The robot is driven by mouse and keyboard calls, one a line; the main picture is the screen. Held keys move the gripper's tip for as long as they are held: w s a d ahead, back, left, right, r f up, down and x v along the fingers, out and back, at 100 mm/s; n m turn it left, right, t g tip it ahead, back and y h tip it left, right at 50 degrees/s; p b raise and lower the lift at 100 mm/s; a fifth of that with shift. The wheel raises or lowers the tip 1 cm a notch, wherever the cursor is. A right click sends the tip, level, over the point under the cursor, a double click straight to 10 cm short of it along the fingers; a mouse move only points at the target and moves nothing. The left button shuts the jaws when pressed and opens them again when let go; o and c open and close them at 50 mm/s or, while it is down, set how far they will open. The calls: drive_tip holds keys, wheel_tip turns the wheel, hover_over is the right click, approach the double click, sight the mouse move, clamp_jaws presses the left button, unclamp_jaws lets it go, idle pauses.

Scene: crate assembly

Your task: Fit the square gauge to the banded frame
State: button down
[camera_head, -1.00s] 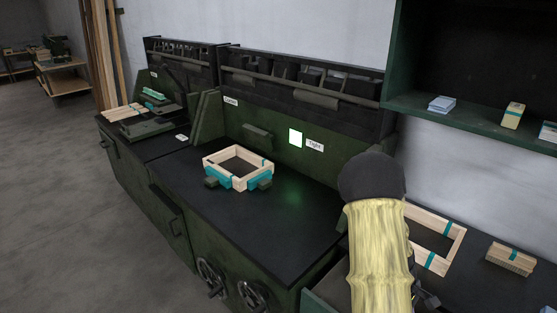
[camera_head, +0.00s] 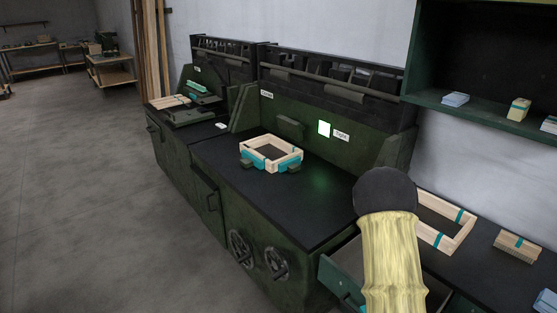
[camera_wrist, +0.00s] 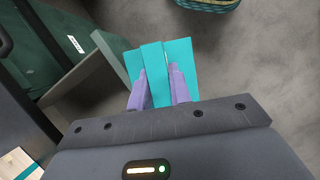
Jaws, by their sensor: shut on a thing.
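My gripper (camera_wrist: 160,90) has purple fingers, shut on a flat teal square piece, which looks like the square gauge (camera_wrist: 178,58). It is held over the grey floor beside an open drawer. In the head view my arm hides the gripper. A pale wooden frame with teal parts (camera_head: 258,144) lies on the dark bench between small dark blocks. A second wooden frame with teal bands (camera_head: 457,236) lies on the right-hand worktop, partly behind my arm.
An open green drawer (camera_head: 342,268) juts out beside my arm. Two handwheels (camera_head: 277,263) stick out of the bench front. A banded wood bundle (camera_head: 517,246) lies on the right worktop. A patterned basket (camera_wrist: 207,4) stands on the floor. The floor at left is clear.

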drive_tip(key=w+a+f+m+y+p, duration=0.2)
drive_tip(key=w+a+f+m+p, duration=0.15)
drive_tip(key=a, duration=0.85)
drive_tip(key=s+p+x, duration=0.1)
drive_tip(key=p+x, duration=0.7)
drive_tip(key=p, duration=0.1)
drive_tip(key=shift+s+r, duration=0.3)
drive_tip(key=shift+a+m+g, duration=0.2)
drive_tip(key=shift+m+g, duration=0.05)
drive_tip(key=shift+g, duration=0.05)
